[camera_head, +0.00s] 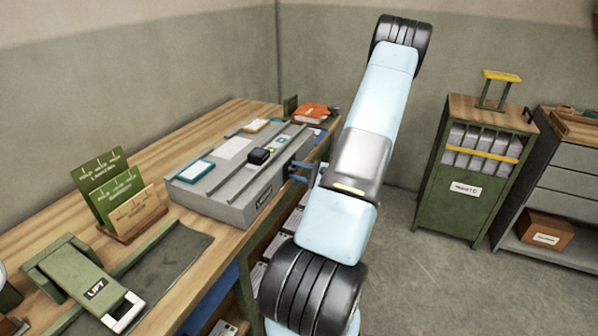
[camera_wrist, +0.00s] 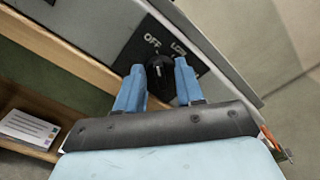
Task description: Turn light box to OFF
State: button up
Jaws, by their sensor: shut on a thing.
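The grey light box (camera_head: 240,178) sits on the wooden bench in the head view, its front facing the room. In the wrist view, its front (camera_wrist: 110,25) carries a dark panel with the white word OFF at upper left and a second label, partly readable as LOW, to its right. A black knob (camera_wrist: 160,72) with a small white mark sits just below these words. My gripper (camera_wrist: 161,80) has its two blue fingers on either side of the knob, shut on it. I cannot tell exactly which label the mark points to. The gripper (camera_head: 301,170) reaches the box's front from the right in the head view.
Green card holders (camera_head: 112,190) and a green LIFT device (camera_head: 85,278) stand on the bench to the left. A red-orange book (camera_head: 312,113) lies behind the box. A green cabinet (camera_head: 455,205) stands at right, with open floor before it.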

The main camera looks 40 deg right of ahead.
dwell(0.3)
jog(key=o, duration=1)
jog(key=shift+s, duration=0.15)
jog(key=v, duration=1.3)
jog(key=shift+s+d+f, duration=0.1)
jog(key=shift+s+d, duration=0.05)
jog(key=shift+s, duration=0.1)
jog(key=w+a+r+n+g+y, duration=0.25)
jog(key=a+r+n+g, duration=0.4)
jog(key=a+r, duration=0.4)
jog(key=w+a+r+n+g+y, duration=0.1)
jog(key=w+a+r+n+g, duration=0.5)
jog(key=a, duration=0.7)
jog(key=s+a+r+n+h, duration=0.3)
jog(key=s+a+r, duration=0.1)
jog(key=a+r, duration=0.1)
jog(key=s+a+r+n+t+h, duration=0.1)
jog(key=s+a+r+n+h, duration=0.2)
jog(key=s+a+r+h, duration=0.1)
jog(key=s+a+r+n+h, duration=0.3)
jog(key=s+a+r, duration=0.3)
jog(key=a+r, duration=0.1)
jog(key=shift+r+t, duration=0.25)
jog(key=shift+r, duration=0.05)
